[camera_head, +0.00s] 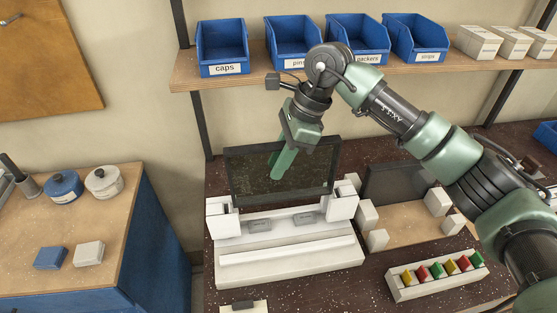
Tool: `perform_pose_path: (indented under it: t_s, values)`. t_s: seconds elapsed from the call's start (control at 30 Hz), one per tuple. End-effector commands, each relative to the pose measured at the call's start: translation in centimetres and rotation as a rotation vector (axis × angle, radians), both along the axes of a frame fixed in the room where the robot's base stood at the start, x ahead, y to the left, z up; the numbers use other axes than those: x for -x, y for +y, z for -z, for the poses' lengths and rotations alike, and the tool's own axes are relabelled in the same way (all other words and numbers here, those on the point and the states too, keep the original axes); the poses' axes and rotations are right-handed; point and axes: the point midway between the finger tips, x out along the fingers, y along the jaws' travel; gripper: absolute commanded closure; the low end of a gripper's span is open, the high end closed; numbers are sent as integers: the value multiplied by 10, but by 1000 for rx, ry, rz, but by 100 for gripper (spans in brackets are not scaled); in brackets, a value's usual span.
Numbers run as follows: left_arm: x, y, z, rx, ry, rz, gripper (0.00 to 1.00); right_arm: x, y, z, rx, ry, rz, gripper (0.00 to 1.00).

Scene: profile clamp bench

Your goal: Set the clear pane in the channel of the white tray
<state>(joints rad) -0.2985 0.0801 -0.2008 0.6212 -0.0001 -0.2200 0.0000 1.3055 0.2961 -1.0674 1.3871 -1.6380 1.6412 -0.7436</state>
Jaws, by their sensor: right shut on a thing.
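The clear pane (248,172) is a dark-tinted see-through sheet standing nearly upright at the back of the white tray (290,262). My right gripper (280,167) comes down from above and is shut on the pane near its upper middle, with a green finger in front of it. The pane's lower edge is near the tray's back, between the white end blocks (222,217). I cannot tell whether it sits in the channel or just above or behind it. My left gripper is not in view.
Right of the tray, a wooden board (405,225) carries several white blocks and a dark panel (394,182). A white holder (438,283) with coloured pieces stands in front. Blue bins (222,47) line the shelf (258,72) above. A side cabinet (110,215) stands left.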

Motion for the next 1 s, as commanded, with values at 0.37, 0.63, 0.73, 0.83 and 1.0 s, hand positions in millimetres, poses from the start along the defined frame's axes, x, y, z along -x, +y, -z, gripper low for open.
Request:
perform_pose_path:
  t_s: [0.37,0.63,0.73,0.83,1.0]
  values:
    - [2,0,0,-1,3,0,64,0,0,-2,-3,-3,0,100]
    - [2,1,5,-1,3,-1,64,0,0,-1,-3,-3,-1,100]
    - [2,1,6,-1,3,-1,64,0,1,-2,-3,-3,-1,100]
    - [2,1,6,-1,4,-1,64,0,1,-2,-3,-3,-1,100]
    - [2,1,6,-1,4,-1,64,0,1,-2,-2,-2,0,100]
